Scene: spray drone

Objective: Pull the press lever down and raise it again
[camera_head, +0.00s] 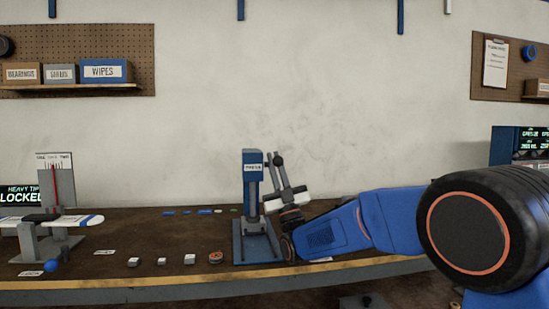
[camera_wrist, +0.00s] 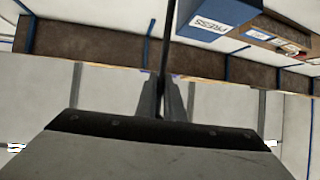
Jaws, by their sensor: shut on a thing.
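The blue press (camera_head: 253,205) stands on the bench in the middle of the head view, with a label on its upright head. Its head also shows at the top of the wrist view (camera_wrist: 218,14), reading PRESS. My gripper (camera_head: 276,168) is just right of the press head, pointing up. It is shut on the dark press lever, which runs between the fingers (camera_wrist: 162,92) in the wrist view as a thin dark bar (camera_wrist: 166,40). A dark round knob (camera_head: 278,160) shows at the fingertips, about level with the press head. The lever's pivot is hidden.
Several small parts and a ring (camera_head: 215,258) lie along the bench front left of the press. Flat blue pieces (camera_head: 188,212) lie behind them. A gauge stand (camera_head: 57,180) is at far left.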

